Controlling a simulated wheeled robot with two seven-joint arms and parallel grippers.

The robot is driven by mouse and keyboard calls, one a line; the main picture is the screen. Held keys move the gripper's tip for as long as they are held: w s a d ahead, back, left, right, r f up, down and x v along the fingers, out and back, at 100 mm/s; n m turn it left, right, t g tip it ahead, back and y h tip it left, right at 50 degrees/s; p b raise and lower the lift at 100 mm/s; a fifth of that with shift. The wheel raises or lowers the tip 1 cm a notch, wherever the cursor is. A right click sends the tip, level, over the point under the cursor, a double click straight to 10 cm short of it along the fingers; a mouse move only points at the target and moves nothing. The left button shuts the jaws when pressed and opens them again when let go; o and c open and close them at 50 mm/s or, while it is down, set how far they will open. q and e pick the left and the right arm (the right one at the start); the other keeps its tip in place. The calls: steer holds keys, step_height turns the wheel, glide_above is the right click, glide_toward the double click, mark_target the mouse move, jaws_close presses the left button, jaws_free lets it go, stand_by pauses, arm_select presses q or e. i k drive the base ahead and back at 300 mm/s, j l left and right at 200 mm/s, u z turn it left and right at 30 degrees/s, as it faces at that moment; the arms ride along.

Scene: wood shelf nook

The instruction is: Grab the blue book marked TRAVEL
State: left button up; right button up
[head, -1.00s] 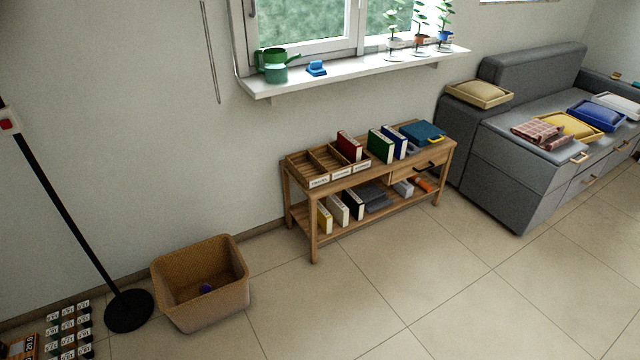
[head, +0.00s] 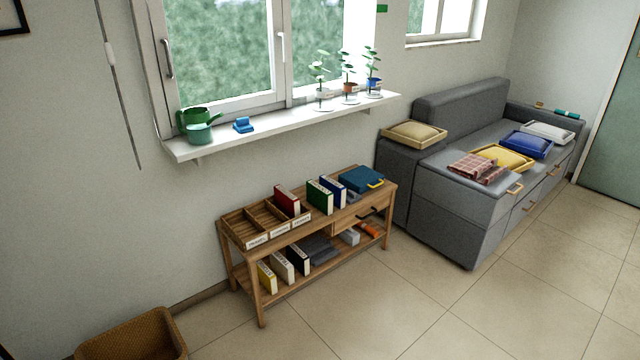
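A blue book (head: 333,191) with a white edge stands upright on the top of the wooden shelf table, right of a green book (head: 319,197). The lettering on the books is too small to read, so I cannot tell which one says TRAVEL. A red book (head: 287,200) stands in the right part of a wooden divided tray (head: 264,222) with labels along its front. A flat blue case (head: 361,179) with a yellow handle lies at the table's right end. Neither of my grippers is in view.
The wooden table (head: 262,311) has a lower shelf with yellow, white and black books. A wicker basket (head: 135,337) stands on the floor at lower left. A grey sofa (head: 455,225) stands to the right. The tiled floor in front is clear.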

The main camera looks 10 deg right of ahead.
mark_target(339, 190)
steer(key=i+l, duration=0.2)
steer(key=l, duration=0.15)
steer(key=i+l, duration=0.4)
steer(key=l, duration=0.25)
